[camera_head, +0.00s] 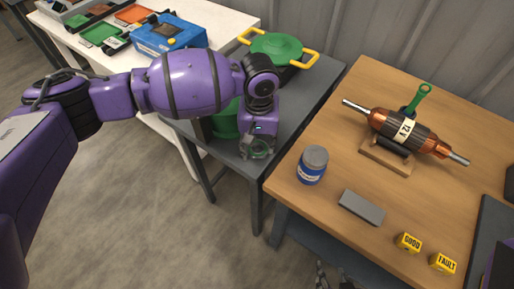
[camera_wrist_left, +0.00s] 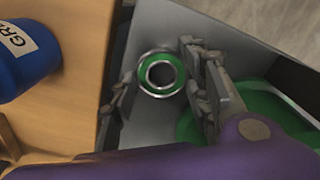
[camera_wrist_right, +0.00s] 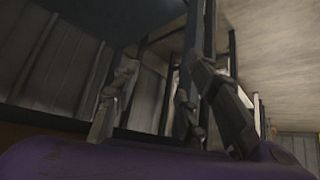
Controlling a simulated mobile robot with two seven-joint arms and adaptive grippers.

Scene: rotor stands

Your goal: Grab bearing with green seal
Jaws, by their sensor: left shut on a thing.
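The bearing with the green seal (camera_wrist_left: 177,85) is a metal ring with a green band around its hole. It sits between the two fingers of my left gripper (camera_wrist_left: 160,72), which is shut on it. In the head view the left gripper (camera_head: 257,146) is over the front right part of the grey side table (camera_head: 297,110), close to the wooden table. The fingers partly hide the bearing there. My right gripper (camera_wrist_right: 148,108) has its fingers apart with nothing between them, seen in the right wrist view.
A blue grease can (camera_head: 312,166) stands near the wooden table's left edge (camera_head: 290,190). A grey block (camera_head: 361,207), yellow GOOD (camera_head: 409,243) and FAULT (camera_head: 443,263) blocks and a copper rotor (camera_head: 405,132) on a stand are on that table.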

